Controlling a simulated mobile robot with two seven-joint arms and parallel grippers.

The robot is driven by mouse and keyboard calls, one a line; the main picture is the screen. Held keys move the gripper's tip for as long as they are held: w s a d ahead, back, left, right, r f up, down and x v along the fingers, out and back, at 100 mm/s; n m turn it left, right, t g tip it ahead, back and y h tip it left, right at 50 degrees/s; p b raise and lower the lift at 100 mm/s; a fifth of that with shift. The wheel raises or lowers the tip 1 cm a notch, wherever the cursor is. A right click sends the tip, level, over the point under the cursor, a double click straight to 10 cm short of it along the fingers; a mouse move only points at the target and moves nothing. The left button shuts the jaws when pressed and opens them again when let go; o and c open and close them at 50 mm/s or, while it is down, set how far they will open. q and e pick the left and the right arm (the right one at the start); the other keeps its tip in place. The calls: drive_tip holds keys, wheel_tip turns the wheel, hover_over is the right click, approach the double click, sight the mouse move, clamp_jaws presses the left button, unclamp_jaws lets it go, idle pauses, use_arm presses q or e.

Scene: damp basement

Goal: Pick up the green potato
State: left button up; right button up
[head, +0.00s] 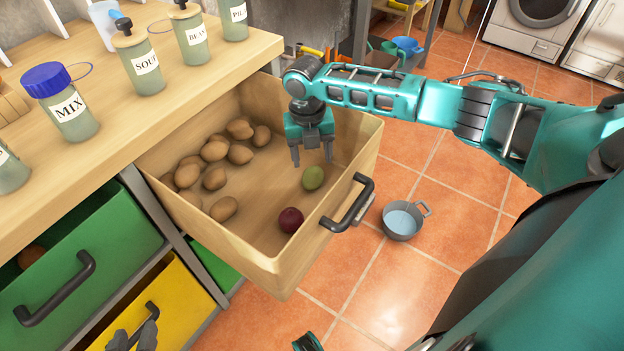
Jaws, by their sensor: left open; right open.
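The green potato (313,177) lies on the floor of the open wooden drawer (262,262), near its front right side. My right gripper (312,157) is open and empty, pointing down into the drawer just above and behind the green potato. I cannot tell the exact height gap between them.
A dark red potato (291,220) lies nearer the drawer front. Several brown potatoes (213,150) lie at the left and back. The drawer has a black handle (350,204). Labelled jars (139,62) stand on the worktop. A pot (403,220) sits on the tiled floor.

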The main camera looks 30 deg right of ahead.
sight(313, 175)
wheel_tip(313, 175, down, 3)
drive_tip(key=shift+d+f+b, duration=0.1)
drive_tip(key=shift+b, duration=0.2)
wheel_tip(313, 175, down, 5)
drive_tip(key=shift+f+b, duration=0.1)
drive_tip(key=shift+b, duration=0.85)
drive_tip(key=c, duration=0.7)
